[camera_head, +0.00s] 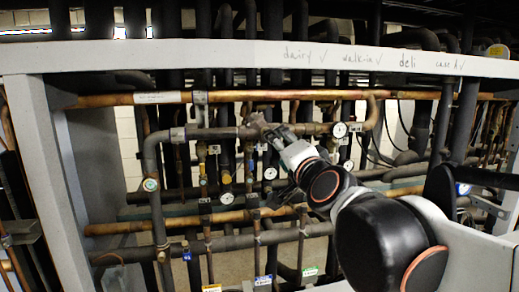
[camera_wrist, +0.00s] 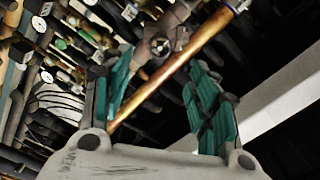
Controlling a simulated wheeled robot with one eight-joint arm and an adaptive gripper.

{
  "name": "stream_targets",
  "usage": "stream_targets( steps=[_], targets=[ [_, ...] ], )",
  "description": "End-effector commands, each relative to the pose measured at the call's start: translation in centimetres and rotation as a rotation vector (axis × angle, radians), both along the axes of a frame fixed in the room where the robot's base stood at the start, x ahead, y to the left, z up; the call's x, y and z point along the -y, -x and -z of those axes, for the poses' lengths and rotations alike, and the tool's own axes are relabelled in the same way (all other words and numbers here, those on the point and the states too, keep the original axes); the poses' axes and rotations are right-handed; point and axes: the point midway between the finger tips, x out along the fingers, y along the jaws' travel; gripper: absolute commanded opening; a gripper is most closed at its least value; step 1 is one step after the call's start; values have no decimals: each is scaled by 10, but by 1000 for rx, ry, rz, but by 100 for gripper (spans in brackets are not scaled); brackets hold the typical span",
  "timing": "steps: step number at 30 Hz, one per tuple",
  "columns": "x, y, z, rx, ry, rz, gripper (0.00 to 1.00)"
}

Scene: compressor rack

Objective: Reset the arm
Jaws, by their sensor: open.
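My gripper (camera_wrist: 160,100) is open in the wrist view, with green ribbed pads on both fingers. A copper pipe (camera_wrist: 180,60) shows between and beyond the fingers, running up to the right. I cannot tell whether any finger touches it. In the head view my arm reaches from the lower right into the compressor rack, and my gripper (camera_head: 268,128) is near a dark pipe with fittings, below the long horizontal copper pipe (camera_head: 225,96). The fingertips are small and partly hidden there. Nothing is seen held.
A pale rack beam (camera_head: 215,56) with handwritten labels crosses above my arm, and a pale post (camera_head: 48,175) stands at left. Gauges (camera_head: 340,130), valves and dark pipes crowd around my gripper. A dark pipe (camera_head: 152,190) drops at left.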

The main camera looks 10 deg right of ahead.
Motion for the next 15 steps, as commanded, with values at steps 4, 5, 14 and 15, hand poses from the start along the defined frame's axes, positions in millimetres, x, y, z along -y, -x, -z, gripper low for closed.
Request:
stream_targets(
  steps=[4,5,14,15],
  targets=[
    [-4,3,17,-19,26,-16,54],
    [-5,5,26,-29,42,-23,54],
    [-31,47,180,-235,327,-174,54],
    [-33,55,203,-268,368,-195,54]
  ],
)
